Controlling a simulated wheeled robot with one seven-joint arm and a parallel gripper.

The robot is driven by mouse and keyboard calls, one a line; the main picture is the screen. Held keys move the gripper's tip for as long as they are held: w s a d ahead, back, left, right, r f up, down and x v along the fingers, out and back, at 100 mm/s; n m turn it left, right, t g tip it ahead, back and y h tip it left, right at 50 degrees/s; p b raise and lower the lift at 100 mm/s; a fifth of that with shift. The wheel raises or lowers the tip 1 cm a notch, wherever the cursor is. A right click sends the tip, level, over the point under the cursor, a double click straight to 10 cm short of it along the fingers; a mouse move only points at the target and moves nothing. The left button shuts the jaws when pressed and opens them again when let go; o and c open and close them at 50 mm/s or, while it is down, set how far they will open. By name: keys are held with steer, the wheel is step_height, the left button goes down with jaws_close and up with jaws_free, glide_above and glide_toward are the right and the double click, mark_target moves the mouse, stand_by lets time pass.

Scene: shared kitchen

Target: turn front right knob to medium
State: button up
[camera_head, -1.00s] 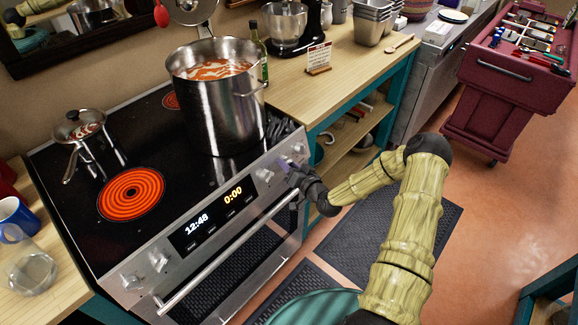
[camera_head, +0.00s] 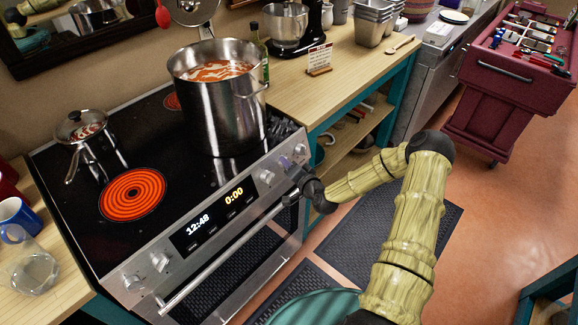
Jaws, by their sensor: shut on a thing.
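The stove's front panel has several silver knobs. Right of the clock display are a knob (camera_head: 266,178), another knob (camera_head: 285,163) and a rightmost knob (camera_head: 299,150); I cannot tell which of them serves the front right burner, nor read their settings.
A large steel pot (camera_head: 222,110) of red soup stands on the right of the cooktop. The front left burner (camera_head: 132,194) glows orange. A small lidded saucepan (camera_head: 82,130) sits behind it. A wooden counter (camera_head: 330,85) adjoins the stove's right side. A dark red cart (camera_head: 510,90) stands beyond.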

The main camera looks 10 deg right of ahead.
steer(key=shift+d, duration=0.15)
steer(key=o, duration=1)
steer(key=shift+s, duration=0.1)
steer(key=b+v, duration=0.2)
steer(key=v, duration=1.5)
steer(key=shift+s, duration=0.15)
